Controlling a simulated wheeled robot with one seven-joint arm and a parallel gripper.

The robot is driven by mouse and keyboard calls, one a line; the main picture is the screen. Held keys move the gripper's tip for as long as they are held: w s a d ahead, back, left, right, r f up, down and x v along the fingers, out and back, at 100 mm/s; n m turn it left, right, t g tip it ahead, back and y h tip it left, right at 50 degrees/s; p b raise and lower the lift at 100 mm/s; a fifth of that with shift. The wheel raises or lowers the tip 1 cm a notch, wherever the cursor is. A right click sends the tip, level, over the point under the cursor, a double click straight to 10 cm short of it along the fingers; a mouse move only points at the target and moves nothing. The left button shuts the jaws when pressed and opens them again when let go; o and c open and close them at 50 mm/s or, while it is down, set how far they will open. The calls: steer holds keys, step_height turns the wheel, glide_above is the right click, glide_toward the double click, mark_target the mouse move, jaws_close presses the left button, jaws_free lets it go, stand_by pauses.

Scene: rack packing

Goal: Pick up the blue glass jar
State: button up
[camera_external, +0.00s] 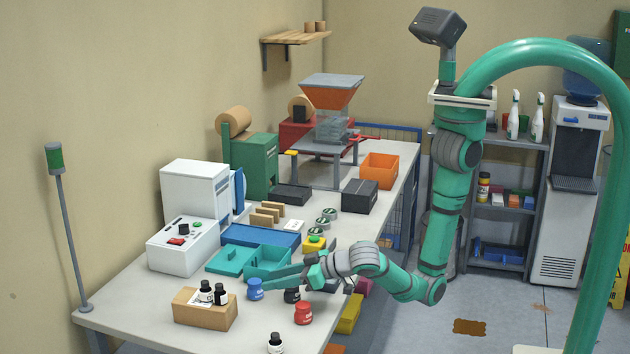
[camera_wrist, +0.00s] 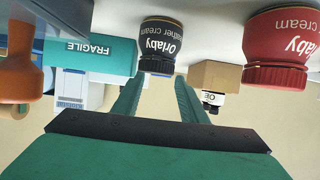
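The blue jar (camera_external: 255,288) stands on the table near the teal box. My gripper (camera_external: 272,281) is low over the table beside the blue jar. In the wrist view, which is upside down, the fingers (camera_wrist: 158,88) are spread with nothing between them. A dark jar (camera_wrist: 160,45) lies ahead near the fingertips, and the red jar also shows there (camera_wrist: 278,45). I cannot clearly make out the blue jar in that view.
The teal open box (camera_external: 268,262) lies behind the blue jar. A cardboard box (camera_external: 205,312) with dark bottles stands to the left.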

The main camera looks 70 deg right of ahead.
mark_target(254, 285)
steer(key=shift+x, duration=3.5)
steer(key=shift+a+f, duration=0.15)
steer(key=c, duration=0.8)
